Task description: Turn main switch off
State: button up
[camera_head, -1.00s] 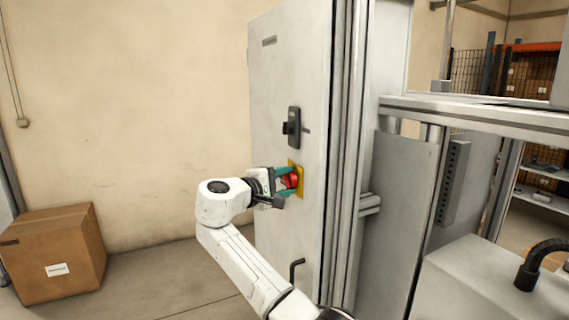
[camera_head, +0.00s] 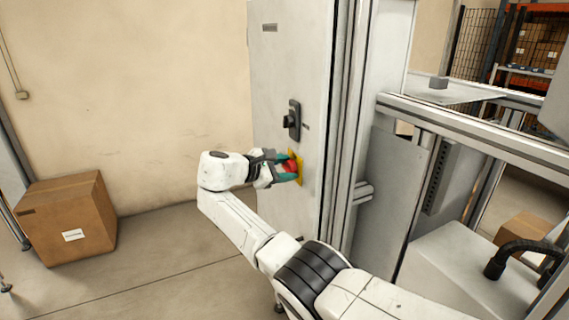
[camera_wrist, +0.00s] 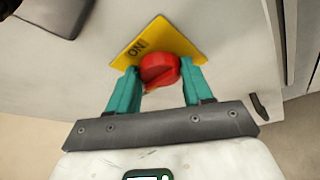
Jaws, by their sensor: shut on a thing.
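The main switch is a red rotary knob (camera_head: 291,165) on a yellow plate (camera_head: 299,175), mounted on the front of a grey cabinet (camera_head: 290,70). In the wrist view the red knob (camera_wrist: 159,71) sits between the two teal fingers of my gripper (camera_wrist: 156,86). The yellow plate (camera_wrist: 188,45) reads "ON" at its left side, and its other markings are hidden or unreadable. In the head view my gripper (camera_head: 287,171) is at the knob, shut on it. The knob's pointer direction cannot be made out clearly.
A black handle (camera_head: 291,120) sits on the cabinet above the switch. A cardboard box (camera_head: 68,220) stands on the floor at left. A metal frame (camera_head: 470,130) and a grey housing with a black hose (camera_head: 450,270) are at right.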

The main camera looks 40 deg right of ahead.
jog(key=shift+f, duration=0.1)
dwell(0.3)
jog(key=o, duration=1)
jog(key=shift+o, duration=0.2)
jog(key=b+v, duration=0.2)
jog(key=v, duration=0.8)
jog(key=shift+a+r+b, duration=0.2)
jog(key=shift+a+b, duration=0.15)
jog(key=shift+b, duration=0.05)
jog(key=shift+w, duration=0.1)
